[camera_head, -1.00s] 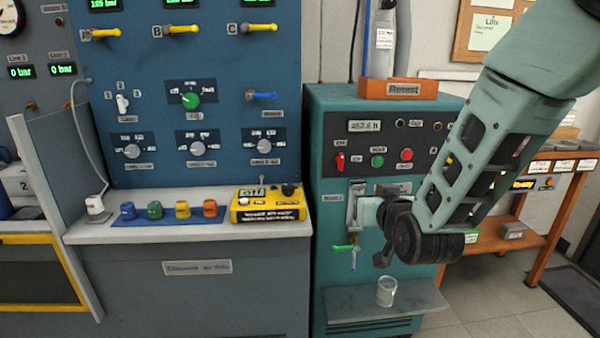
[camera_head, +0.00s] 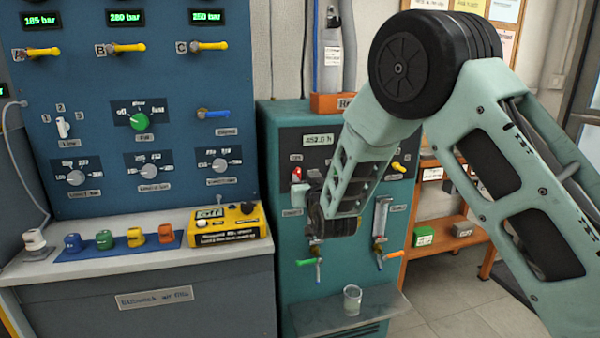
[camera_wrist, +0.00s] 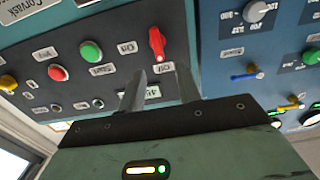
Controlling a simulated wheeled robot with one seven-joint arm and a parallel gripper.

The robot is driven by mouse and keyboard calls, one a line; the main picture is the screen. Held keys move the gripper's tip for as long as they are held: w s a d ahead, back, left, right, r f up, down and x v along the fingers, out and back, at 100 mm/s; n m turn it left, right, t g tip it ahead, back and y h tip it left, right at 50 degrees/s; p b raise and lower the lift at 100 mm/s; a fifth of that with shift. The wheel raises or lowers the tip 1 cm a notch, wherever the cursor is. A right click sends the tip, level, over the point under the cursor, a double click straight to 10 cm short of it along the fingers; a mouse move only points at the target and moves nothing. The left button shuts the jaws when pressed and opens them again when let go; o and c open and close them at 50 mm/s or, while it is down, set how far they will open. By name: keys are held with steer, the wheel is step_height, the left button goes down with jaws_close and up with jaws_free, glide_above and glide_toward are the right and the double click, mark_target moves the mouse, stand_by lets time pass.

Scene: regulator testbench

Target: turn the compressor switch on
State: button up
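The red switch (camera_wrist: 157,43) is a lever on the dark panel of the green cabinet, between small "On" and "Off" labels in the upside-down wrist view. I cannot tell for sure which label it points to. In the head view the red switch (camera_head: 297,174) shows just left of my wrist. My gripper (camera_wrist: 161,80) is open, its two fingers apart and empty. The switch appears just beyond the fingertips, roughly in line with the gap; contact is not visible. In the head view my arm hides most of the panel and the fingers.
A green button (camera_wrist: 91,51) and a red button (camera_wrist: 57,72) sit on the same panel beside the switch. A glass (camera_head: 352,300) stands on the cabinet's lower shelf. The blue testbench (camera_head: 235,90) with knobs and levers is directly left of the cabinet.

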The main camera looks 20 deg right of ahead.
mark_target(299, 171)
steer(key=w, duration=0.5)
steer(key=shift+w, duration=0.1)
jaws_close()
